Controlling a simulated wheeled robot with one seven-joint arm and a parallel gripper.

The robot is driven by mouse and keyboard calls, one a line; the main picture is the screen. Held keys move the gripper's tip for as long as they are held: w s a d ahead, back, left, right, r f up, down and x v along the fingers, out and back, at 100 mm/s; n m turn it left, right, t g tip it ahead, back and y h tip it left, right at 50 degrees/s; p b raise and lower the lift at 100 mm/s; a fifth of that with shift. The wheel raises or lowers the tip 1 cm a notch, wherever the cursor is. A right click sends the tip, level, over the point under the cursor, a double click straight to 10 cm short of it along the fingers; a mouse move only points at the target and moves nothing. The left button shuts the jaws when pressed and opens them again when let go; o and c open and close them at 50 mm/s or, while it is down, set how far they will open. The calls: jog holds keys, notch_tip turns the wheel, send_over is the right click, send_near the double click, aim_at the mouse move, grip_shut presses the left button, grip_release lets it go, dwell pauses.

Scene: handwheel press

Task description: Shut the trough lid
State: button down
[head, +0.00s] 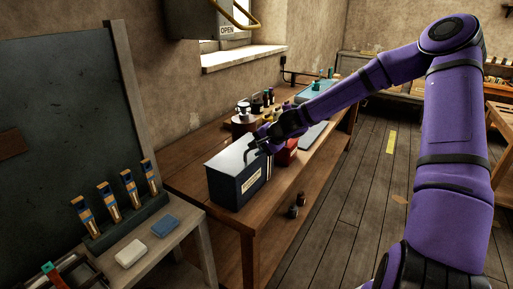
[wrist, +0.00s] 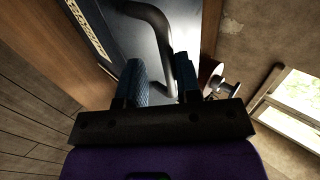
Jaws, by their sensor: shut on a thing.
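The trough appears to be the dark blue box (head: 238,185) with a pale label, on the near end of the long wooden bench. Its flat grey lid (head: 228,160) lies over the top; I cannot tell whether a gap remains under it. My gripper (head: 259,145) is at the lid's right side in the head view. In the wrist view, the two blue ribbed fingers (wrist: 160,80) are shut on the dark curved handle (wrist: 155,20), which stands out from the pale lid face (wrist: 137,45). The fingertips are small in the head view.
The bench (head: 190,170) runs back along the wall, with bottles and a red box (head: 286,153) behind the trough. A side table at front left holds a rack (head: 128,222), a white block (head: 130,252) and a blue block (head: 165,226).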

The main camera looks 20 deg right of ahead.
jog(key=c, duration=1.4)
grip_release()
jog(key=shift+s+d+f, duration=0.35)
jog(key=shift+f, duration=0.2)
jog(key=shift+c, duration=0.2)
jog(key=shift+r, duration=0.1)
jog(key=v, duration=1.1)
jog(key=shift+w+a+r, duration=0.25)
